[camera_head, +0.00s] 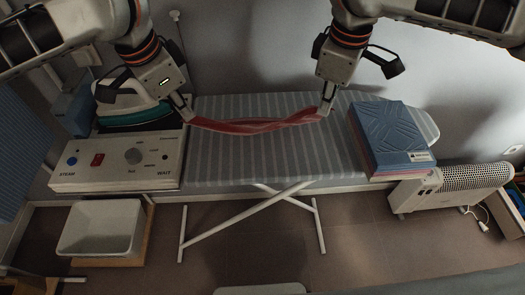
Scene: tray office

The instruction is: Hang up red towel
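The red towel (255,127) hangs as a narrow, sagging strip between my two grippers, above the striped ironing board (270,165). My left gripper (186,112) is shut on the towel's left end. My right gripper (325,108) is shut on its right end. The towel's middle dips lower than its ends; I cannot tell whether it touches the board. No hook or rail for hanging shows clearly.
A steam control box (117,163) and an iron (130,105) stand left of the board. Folded blue cloths (390,135) lie on its right end. A white basin (100,228) is below left, a heater (450,187) at right. The floor between is mostly clear.

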